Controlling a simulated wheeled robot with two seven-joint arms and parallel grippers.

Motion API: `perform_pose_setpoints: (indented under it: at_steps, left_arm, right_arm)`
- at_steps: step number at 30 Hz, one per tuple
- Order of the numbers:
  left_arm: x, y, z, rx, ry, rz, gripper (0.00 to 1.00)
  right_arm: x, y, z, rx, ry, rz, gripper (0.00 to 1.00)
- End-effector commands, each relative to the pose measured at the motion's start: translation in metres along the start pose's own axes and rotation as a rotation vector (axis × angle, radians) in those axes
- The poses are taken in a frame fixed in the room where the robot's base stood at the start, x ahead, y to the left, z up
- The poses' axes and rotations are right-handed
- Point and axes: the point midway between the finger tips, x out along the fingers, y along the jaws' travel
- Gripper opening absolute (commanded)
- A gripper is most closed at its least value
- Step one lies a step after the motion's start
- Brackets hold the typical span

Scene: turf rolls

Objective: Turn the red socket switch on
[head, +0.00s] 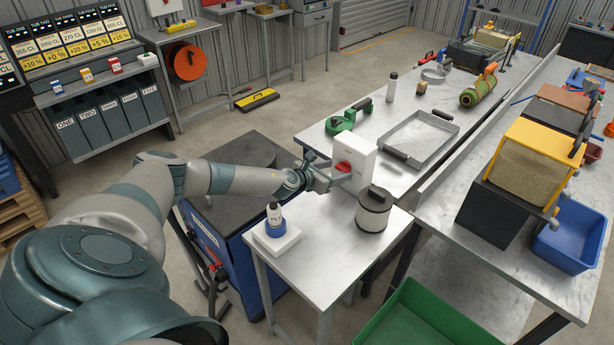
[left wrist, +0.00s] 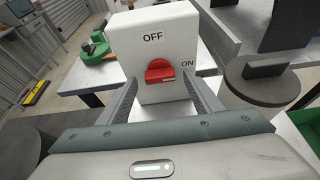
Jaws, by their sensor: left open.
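The red socket switch (left wrist: 160,71) is a red knob on the front of a white box (left wrist: 185,30). The box has OFF printed above the knob and ON at its right. In the head view the white box (head: 362,160) stands on the small light table, with the red knob (head: 343,168) on its left face. My left gripper (head: 328,176) is in front of that face. In the left wrist view the open fingers of my left gripper (left wrist: 160,95) stand on both sides of the knob, apart from it. My right gripper is not in view.
A white block with a small bottle (head: 274,215) is at the left. A grey tray (head: 422,140) and a green tool (head: 347,116) lie behind. A green bin (head: 425,320) is in front.

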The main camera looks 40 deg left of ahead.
Motion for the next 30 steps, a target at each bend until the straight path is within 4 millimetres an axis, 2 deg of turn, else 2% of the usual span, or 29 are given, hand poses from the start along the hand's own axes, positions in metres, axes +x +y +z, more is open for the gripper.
perform_pose_setpoints:
  at_steps: [13,21,30]
  left_arm:
    - [-0.069,0.000,-0.003,0.001,0.004,0.000,0.59]
    - [-0.113,0.001,-0.004,0.001,0.004,0.001,0.59]
    - [-0.146,0.000,-0.004,0.000,0.005,0.001,0.59]
  right_arm:
    - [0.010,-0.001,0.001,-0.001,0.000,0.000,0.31]
    - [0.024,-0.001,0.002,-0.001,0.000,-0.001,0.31]
    - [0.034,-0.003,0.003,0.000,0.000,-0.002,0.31]
